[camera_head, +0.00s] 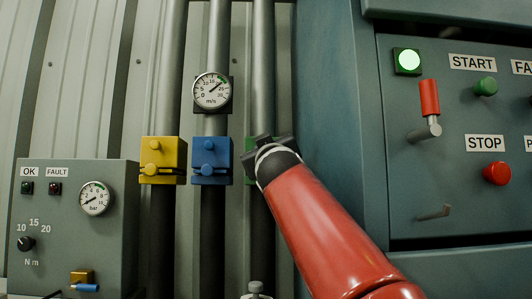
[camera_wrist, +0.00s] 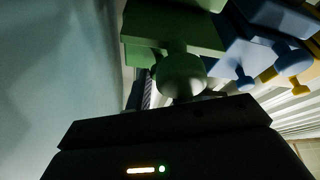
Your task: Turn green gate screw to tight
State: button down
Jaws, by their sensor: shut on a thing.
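The green gate (camera_head: 249,144) is mostly hidden behind my gripper in the head view, where only a strip of its left side shows. In the wrist view the green gate (camera_wrist: 165,30) fills the top middle, and a rounded green knob (camera_wrist: 181,74) sticks out from it towards my gripper. My gripper (camera_head: 268,147) is at the front of the green gate. It is shut on the green gate screw; the fingertips and the gripped part are dark and largely hidden in both views.
The blue gate (camera_head: 212,160) and yellow gate (camera_head: 163,160) stand close to the left on neighbouring pipes. A round m/s gauge (camera_head: 211,91) is above the blue gate. A large cabinet (camera_head: 330,120) stands close on the right. A small control box (camera_head: 75,230) is at lower left.

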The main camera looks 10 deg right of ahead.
jog(key=m+b, duration=0.1)
jog(key=m+h+b, duration=0.2)
jog(key=m, duration=0.1)
jog(key=shift+a+f, duration=0.25)
jog(key=m+h, duration=0.1)
jog(key=m, duration=0.1)
jog(key=m+g+h, duration=0.1)
jog(key=m, duration=0.1)
jog(key=m+h, duration=0.1)
jog(key=m, duration=0.1)
jog(key=shift+w+a+r+m, duration=0.1)
jog(key=shift+a+r+m, duration=0.05)
jog(key=shift+r+m, duration=0.25)
jog(key=m+g+h+p, duration=0.1)
jog(key=m+p, duration=0.1)
jog(key=m, duration=0.2)
jog(key=m+g+p, duration=0.2)
jog(key=m, duration=0.2)
jog(key=m+g+h+p, duration=0.1)
jog(key=m+p, duration=0.1)
jog(key=m, duration=0.2)
jog(key=shift+a+r+g+h, duration=0.2)
jog(key=shift+r+g+h, duration=0.1)
jog(key=shift+m, duration=0.3)
jog(key=c, duration=1.3)
grip_release()
jog(key=shift+o, duration=0.2)
jog(key=shift+f, duration=0.1)
